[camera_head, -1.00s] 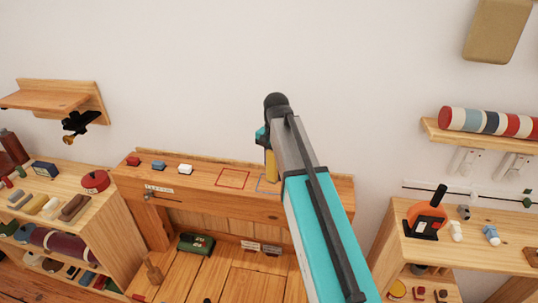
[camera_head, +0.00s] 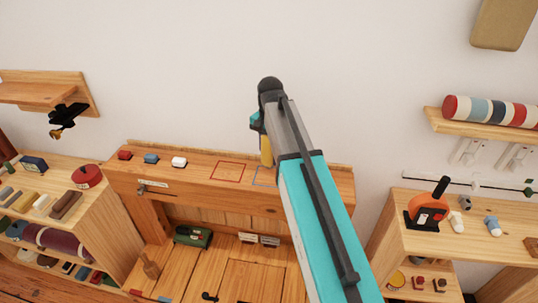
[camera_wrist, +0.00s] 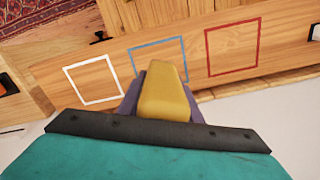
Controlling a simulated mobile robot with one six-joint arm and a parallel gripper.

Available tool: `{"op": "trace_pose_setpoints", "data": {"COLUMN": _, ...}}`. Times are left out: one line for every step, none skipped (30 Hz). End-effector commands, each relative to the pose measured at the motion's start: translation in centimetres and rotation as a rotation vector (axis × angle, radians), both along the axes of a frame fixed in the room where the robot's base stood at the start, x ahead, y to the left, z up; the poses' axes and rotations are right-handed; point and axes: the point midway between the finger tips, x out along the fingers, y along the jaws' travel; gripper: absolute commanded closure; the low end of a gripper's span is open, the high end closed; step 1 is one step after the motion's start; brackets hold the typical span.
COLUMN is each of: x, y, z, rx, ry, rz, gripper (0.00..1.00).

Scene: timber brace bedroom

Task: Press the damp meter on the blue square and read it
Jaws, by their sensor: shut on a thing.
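My gripper (camera_head: 260,134) is shut on a yellow damp meter (camera_head: 266,152), which hangs below the jaws. In the wrist view the yellow meter (camera_wrist: 165,92) sits between the purple-grey fingers (camera_wrist: 165,104). The blue square (camera_head: 261,178) is an outline on the wooden ledge, partly hidden by my arm. In the wrist view the blue square (camera_wrist: 158,42) shows beyond the meter, which covers its near side. I cannot tell whether the meter touches the wood. No reading is visible.
A red square (camera_head: 227,171) lies left of the blue one; a white square (camera_wrist: 92,80) shows in the wrist view. Red, blue and white blocks (camera_head: 151,158) stand on the ledge's left. An orange-and-black tool (camera_head: 429,211) stands on the right shelf. White wall lies behind.

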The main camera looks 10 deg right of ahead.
Motion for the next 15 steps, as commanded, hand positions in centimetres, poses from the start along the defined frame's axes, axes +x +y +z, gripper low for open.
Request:
{"op": "trace_pose_setpoints", "data": {"x": 0.0, "y": 0.0, "z": -0.4, "rx": 0.0, "ry": 0.0, "rz": 0.0, "gripper": 0.95}}
{"op": "trace_pose_setpoints", "data": {"x": 0.0, "y": 0.0, "z": -0.6, "rx": 0.0, "ry": 0.0, "rz": 0.0, "gripper": 0.95}}
{"op": "trace_pose_setpoints", "data": {"x": 0.0, "y": 0.0, "z": -0.8, "rx": 0.0, "ry": 0.0, "rz": 0.0, "gripper": 0.95}}
{"op": "trace_pose_setpoints", "data": {"x": 0.0, "y": 0.0, "z": -1.0, "rx": 0.0, "ry": 0.0, "rz": 0.001, "gripper": 0.95}}
{"op": "trace_pose_setpoints", "data": {"x": 0.0, "y": 0.0, "z": -1.3, "rx": 0.0, "ry": 0.0, "rz": 0.001, "gripper": 0.95}}
{"op": "trace_pose_setpoints", "data": {"x": 0.0, "y": 0.0, "z": -1.6, "rx": 0.0, "ry": 0.0, "rz": 0.001, "gripper": 0.95}}
{"op": "trace_pose_setpoints", "data": {"x": 0.0, "y": 0.1, "z": -1.8, "rx": 0.0, "ry": 0.0, "rz": 0.001, "gripper": 0.95}}
{"op": "trace_pose_setpoints", "data": {"x": 0.0, "y": 0.1, "z": -2.0, "rx": 0.0, "ry": 0.0, "rz": 0.001, "gripper": 0.95}}
{"op": "trace_pose_setpoints", "data": {"x": 0.0, "y": 0.1, "z": -2.4, "rx": 0.0, "ry": 0.0, "rz": 0.001, "gripper": 0.95}}
{"op": "trace_pose_setpoints", "data": {"x": 0.0, "y": 0.1, "z": -2.6, "rx": 0.0, "ry": 0.0, "rz": 0.001, "gripper": 0.95}}
{"op": "trace_pose_setpoints", "data": {"x": 0.0, "y": 0.1, "z": -2.8, "rx": 0.0, "ry": 0.0, "rz": 0.001, "gripper": 0.95}}
{"op": "trace_pose_setpoints", "data": {"x": 0.0, "y": 0.1, "z": -3.1, "rx": 0.0, "ry": 0.0, "rz": 0.001, "gripper": 0.95}}
{"op": "trace_pose_setpoints", "data": {"x": 0.0, "y": 0.1, "z": -3.4, "rx": 0.0, "ry": 0.0, "rz": 0.001, "gripper": 0.95}}
{"op": "trace_pose_setpoints", "data": {"x": 0.0, "y": 0.1, "z": -3.6, "rx": 0.0, "ry": 0.0, "rz": 0.001, "gripper": 0.95}}
{"op": "trace_pose_setpoints", "data": {"x": 0.0, "y": 0.1, "z": -3.9, "rx": 0.0, "ry": 0.0, "rz": 0.001, "gripper": 0.95}}
